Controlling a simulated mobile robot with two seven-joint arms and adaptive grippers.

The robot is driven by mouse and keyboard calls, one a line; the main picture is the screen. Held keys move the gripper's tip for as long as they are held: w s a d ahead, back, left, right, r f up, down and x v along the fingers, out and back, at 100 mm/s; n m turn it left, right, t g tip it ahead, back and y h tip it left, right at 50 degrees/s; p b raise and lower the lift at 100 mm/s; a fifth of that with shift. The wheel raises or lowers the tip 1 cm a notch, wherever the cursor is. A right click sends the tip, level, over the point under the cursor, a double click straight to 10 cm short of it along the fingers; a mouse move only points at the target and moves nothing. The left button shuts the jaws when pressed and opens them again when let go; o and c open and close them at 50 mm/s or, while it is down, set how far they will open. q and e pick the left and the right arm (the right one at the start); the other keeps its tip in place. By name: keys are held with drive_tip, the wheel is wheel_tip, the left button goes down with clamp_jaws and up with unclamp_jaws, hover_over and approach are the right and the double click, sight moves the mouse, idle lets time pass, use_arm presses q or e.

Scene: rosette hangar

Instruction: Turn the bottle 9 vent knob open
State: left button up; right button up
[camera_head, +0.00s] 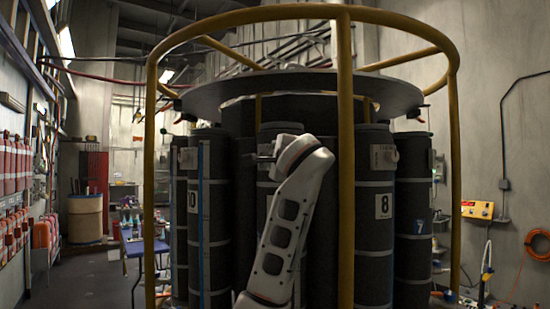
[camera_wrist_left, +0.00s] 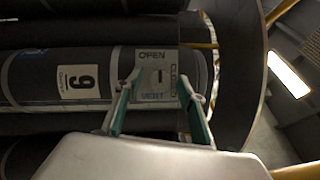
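Bottle 9 (camera_wrist_left: 30,78) is a dark cylinder with a "9" label (camera_wrist_left: 80,82), lying sideways in the left wrist view. Its pale vent panel (camera_wrist_left: 150,97) reads "OPEN", "VENT" and a partly covered word at the right that looks like "CLOSED". The vent knob (camera_wrist_left: 159,77) is a small shape on this panel with a dark mark. My left gripper (camera_wrist_left: 156,84) is open, its fingers spread to either side of the knob; I cannot tell whether they touch the panel. In the head view, my arm hides much of bottle 9 (camera_head: 268,135), and the knob is not clear.
A yellow cage frame (camera_head: 346,180) with upright posts surrounds the bottles. Bottle 8 (camera_head: 374,250) stands right of my arm, bottle 10 (camera_head: 210,270) left. A round dark plate (camera_head: 300,88) sits above them. A blue table (camera_head: 150,246) stands at the left.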

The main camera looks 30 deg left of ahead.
use_arm(q)
drive_tip(key=v, duration=1.1)
drive_tip(key=shift+s, duration=0.15)
